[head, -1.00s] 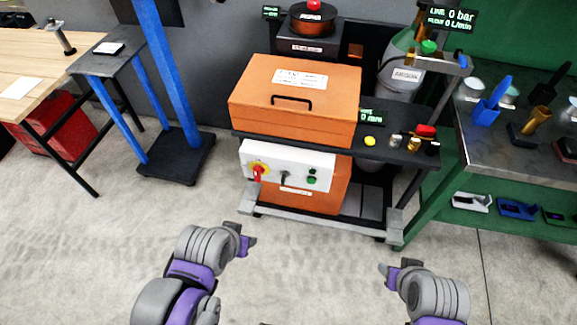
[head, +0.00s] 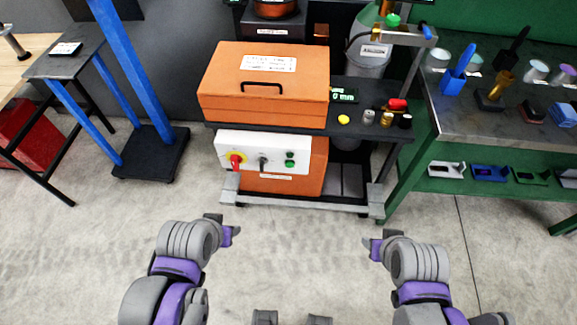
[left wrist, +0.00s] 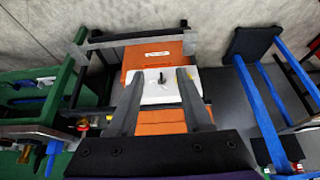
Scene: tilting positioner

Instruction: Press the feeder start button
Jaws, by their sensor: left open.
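A white control panel (head: 236,145) is on the front of the orange cabinet. It carries a red knob on yellow (head: 236,160), a dark switch (head: 263,162) and small green buttons (head: 290,157) at its right. Their labels are too small to read. My left gripper (head: 229,233) is in front of and below the panel, apart from it. In the left wrist view its open, empty fingers (left wrist: 159,76) frame the white panel (left wrist: 152,97) beyond; the buttons are hidden or unclear there. My right gripper (head: 377,246) is low at the right, apart from everything, its jaw opening unclear.
An orange lidded box (head: 215,85) sits above the panel on a dark cart top (head: 358,93), with a yellow button (head: 343,119) and small fittings beside it. A green workbench (head: 465,122) stands right, a blue post (head: 125,70) left. The floor ahead is clear.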

